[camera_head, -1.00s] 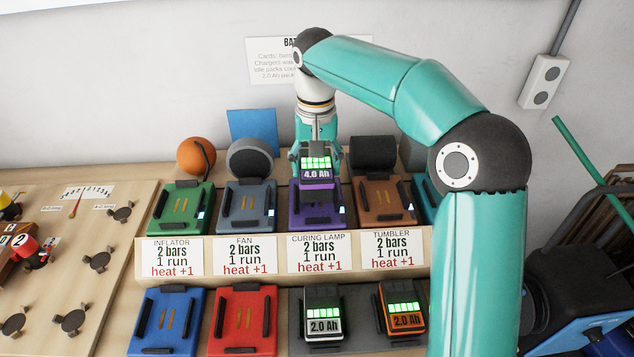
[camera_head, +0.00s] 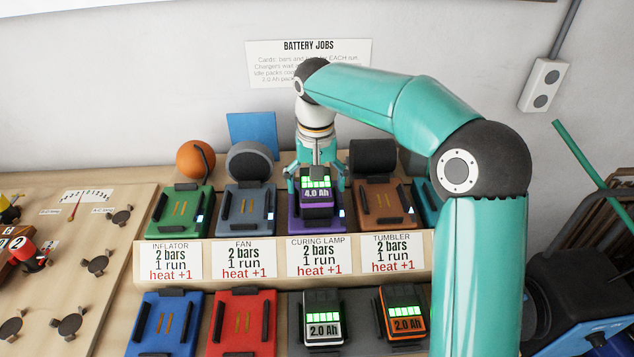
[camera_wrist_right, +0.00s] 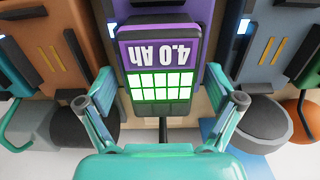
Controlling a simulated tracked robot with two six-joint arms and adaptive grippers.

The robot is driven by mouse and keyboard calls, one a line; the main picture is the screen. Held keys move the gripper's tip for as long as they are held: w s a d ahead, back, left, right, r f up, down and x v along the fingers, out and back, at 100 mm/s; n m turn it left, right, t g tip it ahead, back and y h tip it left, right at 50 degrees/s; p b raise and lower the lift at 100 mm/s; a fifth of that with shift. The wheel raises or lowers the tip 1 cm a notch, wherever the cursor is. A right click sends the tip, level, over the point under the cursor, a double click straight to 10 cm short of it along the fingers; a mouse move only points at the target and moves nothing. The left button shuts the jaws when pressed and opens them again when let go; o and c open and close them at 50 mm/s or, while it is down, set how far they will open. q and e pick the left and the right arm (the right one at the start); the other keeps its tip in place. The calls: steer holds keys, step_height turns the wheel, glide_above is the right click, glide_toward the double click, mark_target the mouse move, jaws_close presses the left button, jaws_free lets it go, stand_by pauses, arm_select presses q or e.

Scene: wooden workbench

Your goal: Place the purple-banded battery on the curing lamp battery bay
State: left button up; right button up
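The purple-banded battery (camera_head: 317,197), marked 4.0 Ah with a lit green bar display, sits on the purple curing lamp battery bay (camera_head: 297,221). In the right wrist view the battery (camera_wrist_right: 160,55) fills the middle, upside down, with the purple bay (camera_wrist_right: 128,8) beneath it. My right gripper (camera_head: 317,183) is around the battery's back end, from above and behind. Its fingers are spread, and the wrist view shows gaps between the fingers and the battery's sides. The contacts under the battery are hidden. My left gripper is not in view.
Green (camera_head: 181,212), grey (camera_head: 248,210) and brown (camera_head: 385,206) bays flank the purple one, all empty. In front are empty blue (camera_head: 165,325) and red (camera_head: 241,325) chargers and two 2.0 Ah batteries, white-banded (camera_head: 323,318) and orange-banded (camera_head: 403,312). My right arm covers the right side.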

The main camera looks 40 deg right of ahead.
mark_target(316, 183)
step_height(316, 183, up, 12)
steer(key=p, duration=0.3)
stand_by(0.5)
stand_by(0.4)
